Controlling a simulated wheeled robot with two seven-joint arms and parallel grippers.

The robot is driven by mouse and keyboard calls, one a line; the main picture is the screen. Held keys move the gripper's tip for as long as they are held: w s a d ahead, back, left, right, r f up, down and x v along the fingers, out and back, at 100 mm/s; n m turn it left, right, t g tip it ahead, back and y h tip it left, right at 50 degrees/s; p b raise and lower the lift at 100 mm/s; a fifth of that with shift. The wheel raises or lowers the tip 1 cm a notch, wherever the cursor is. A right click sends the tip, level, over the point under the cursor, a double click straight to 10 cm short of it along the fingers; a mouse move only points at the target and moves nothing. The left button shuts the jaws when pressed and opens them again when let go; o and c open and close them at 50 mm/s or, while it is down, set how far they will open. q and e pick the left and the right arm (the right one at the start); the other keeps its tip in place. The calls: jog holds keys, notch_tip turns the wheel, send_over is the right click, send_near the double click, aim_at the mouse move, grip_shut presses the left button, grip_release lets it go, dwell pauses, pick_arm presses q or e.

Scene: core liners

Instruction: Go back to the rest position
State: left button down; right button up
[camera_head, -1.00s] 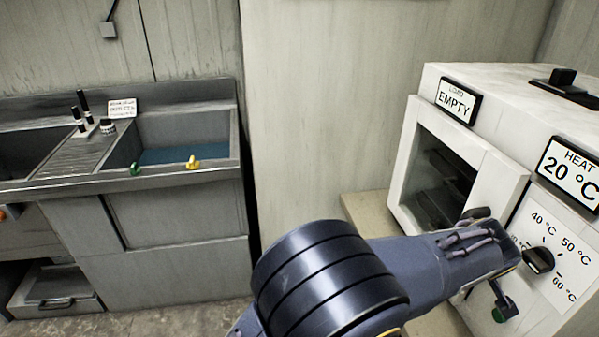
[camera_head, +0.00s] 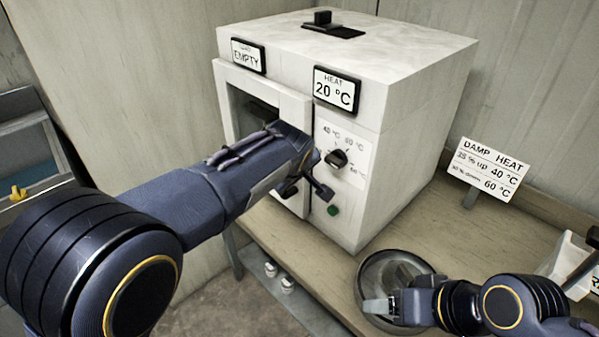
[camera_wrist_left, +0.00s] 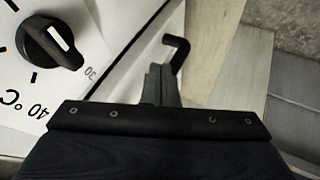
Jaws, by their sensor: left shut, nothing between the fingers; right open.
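My left gripper (camera_wrist_left: 158,84) is shut and empty. In the head view my left arm reaches across to the front of the white oven, and its fingers are largely hidden. In the left wrist view they are beside a black hooked piece (camera_wrist_left: 179,52), and I cannot tell whether they touch it. My right gripper (camera_head: 378,307) is open at the lower right of the head view, over a round metal bowl (camera_head: 372,268) on the bench. I see nothing held in it.
The white oven (camera_head: 410,95) shows "EMPTY" and "HEAT 20 °C". Its dial (camera_head: 337,159) and a green button (camera_head: 333,210) are close to my left gripper. A "DAMP HEAT" sign (camera_head: 487,169) stands behind on the wooden bench (camera_head: 300,238). The sink (camera_head: 28,150) is at far left.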

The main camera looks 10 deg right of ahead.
pick_arm(q)
jog(key=s+a+r+g+h, duration=0.1)
jog(key=s+a, duration=0.4)
jog(key=a, duration=0.6)
jog(key=s+a+r+g+h, duration=0.1)
jog(key=s+a, duration=0.3)
jog(key=a, duration=0.7)
jog(key=s+a+f+m, duration=0.2)
jog(key=s+a, duration=0.1)
jog(key=s, duration=0.8)
jog(key=s+a+f+m, duration=0.2)
jog(key=s+a+f, duration=0.1)
jog(key=s, duration=0.8)
jog(key=shift+s+a+f, duration=0.15)
jog(key=shift+a, duration=0.65)
